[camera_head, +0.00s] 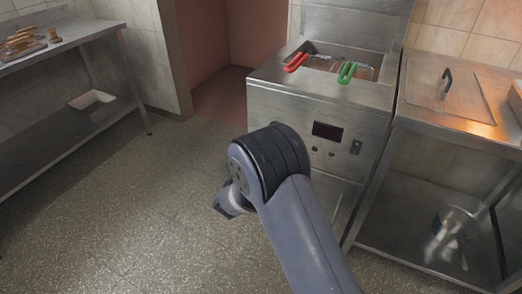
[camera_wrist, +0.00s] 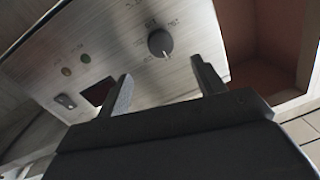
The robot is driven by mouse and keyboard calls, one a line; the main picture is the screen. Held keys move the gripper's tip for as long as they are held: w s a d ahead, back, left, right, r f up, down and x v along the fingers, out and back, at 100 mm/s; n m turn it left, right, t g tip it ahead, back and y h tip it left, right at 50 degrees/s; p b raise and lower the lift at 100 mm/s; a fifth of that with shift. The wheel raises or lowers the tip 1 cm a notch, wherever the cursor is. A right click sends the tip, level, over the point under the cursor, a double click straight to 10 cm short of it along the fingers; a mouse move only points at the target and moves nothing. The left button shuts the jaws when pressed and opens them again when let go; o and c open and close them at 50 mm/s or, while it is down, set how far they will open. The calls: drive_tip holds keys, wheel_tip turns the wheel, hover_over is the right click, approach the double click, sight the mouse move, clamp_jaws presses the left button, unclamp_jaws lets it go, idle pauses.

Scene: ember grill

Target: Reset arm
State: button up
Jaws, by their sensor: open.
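My gripper (camera_wrist: 160,92) shows in the wrist view with its two fingers apart and nothing between them. It faces the front panel of a steel fryer (camera_wrist: 200,70), which looks tilted in that view. A dark knob (camera_wrist: 160,42) on the panel shows beyond the fingers; I cannot tell the distance. In the head view my arm (camera_head: 305,230) is bent in front of the fryer (camera_head: 290,105), and the gripper's fingers are hidden behind it.
A basket with a red handle (camera_head: 296,62) and one with a green handle (camera_head: 346,72) sit in the fryer top. A steel table (camera_head: 75,38) stands left, with a white tray (camera_head: 92,99) on its lower shelf. A steel counter (camera_head: 425,125) stands right. The floor (camera_head: 120,215) at left is clear.

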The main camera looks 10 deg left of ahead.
drive_tip(key=x, duration=1.1)
drive_tip(key=shift+b, duration=0.45)
drive_tip(key=shift+s, duration=0.1)
